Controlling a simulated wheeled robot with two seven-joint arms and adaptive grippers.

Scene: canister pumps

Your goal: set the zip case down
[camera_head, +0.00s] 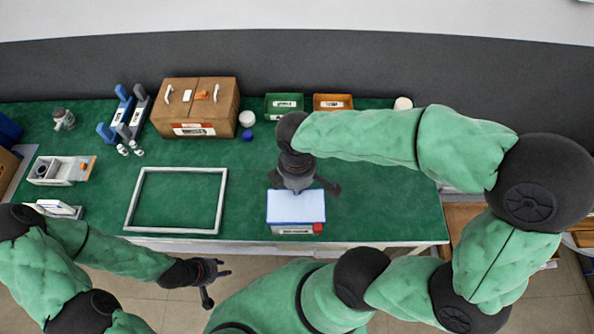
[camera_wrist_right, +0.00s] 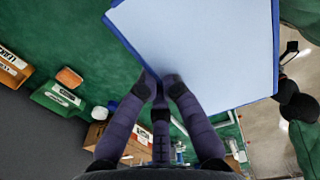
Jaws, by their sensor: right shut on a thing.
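The zip case (camera_head: 296,206) is a box with a pale blue-white top, blue edges, a label and a red patch at its front right corner. It is over the front edge of the green table, right of the white frame. My right gripper (camera_head: 297,188) is shut on its rear edge. In the right wrist view the case's pale face (camera_wrist_right: 200,50) fills the upper middle, with the fingertips (camera_wrist_right: 162,88) at its edge. I cannot tell whether its underside touches the table. My left gripper (camera_head: 215,285) is open and empty in front of the table.
A white rectangular frame (camera_head: 223,200) lies left of the case. A brown cabinet (camera_head: 208,112), a green bin (camera_head: 284,106) and an orange bin (camera_head: 333,103) stand at the back. A white tray (camera_head: 62,170) is at left. Green table (camera_head: 390,210) is clear to the right.

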